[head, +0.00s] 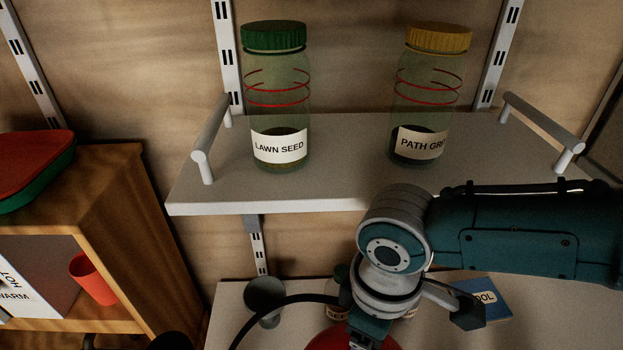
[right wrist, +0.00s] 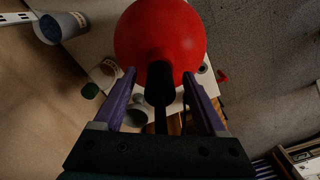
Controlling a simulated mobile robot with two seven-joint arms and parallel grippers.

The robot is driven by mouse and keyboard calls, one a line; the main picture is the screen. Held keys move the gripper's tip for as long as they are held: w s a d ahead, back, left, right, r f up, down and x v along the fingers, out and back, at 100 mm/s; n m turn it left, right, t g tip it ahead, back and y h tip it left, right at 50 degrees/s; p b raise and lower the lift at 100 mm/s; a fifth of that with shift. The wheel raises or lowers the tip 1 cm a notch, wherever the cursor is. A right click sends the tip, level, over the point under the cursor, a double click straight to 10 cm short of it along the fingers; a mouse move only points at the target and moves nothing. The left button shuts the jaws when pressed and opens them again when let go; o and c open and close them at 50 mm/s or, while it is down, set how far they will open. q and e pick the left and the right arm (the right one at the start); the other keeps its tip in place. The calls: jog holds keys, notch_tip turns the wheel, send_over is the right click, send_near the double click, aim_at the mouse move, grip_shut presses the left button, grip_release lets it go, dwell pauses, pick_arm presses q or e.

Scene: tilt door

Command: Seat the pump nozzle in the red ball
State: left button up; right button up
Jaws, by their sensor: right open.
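The red ball (right wrist: 160,30) fills the top middle of the right wrist view, just beyond my fingertips. In the head view only part of the ball (head: 326,340) shows at the bottom edge, behind my right wrist. My right gripper (right wrist: 159,74) is open, its two purple fingers spread on either side of the black pump nozzle (right wrist: 160,88), with a gap on each side. The nozzle points at the ball and overlaps it in the picture; I cannot tell whether its tip is inside. A black hose (head: 285,299) curves left from beside my wrist. My left gripper is not in view.
Lawn seed (head: 278,105) and path grit (head: 427,100) jars stand on the upper shelf (head: 340,192), above my right arm. A blue box (head: 482,296) lies on the lower surface (head: 232,320). A wooden cabinet (head: 140,210) stands at left with a red cup (head: 92,280).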

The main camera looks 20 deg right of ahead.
notch_tip(320, 180, up, 9)
jog(key=shift+r+p, duration=0.1)
jog(key=shift+p, duration=0.8)
jog(key=shift+r, duration=0.35)
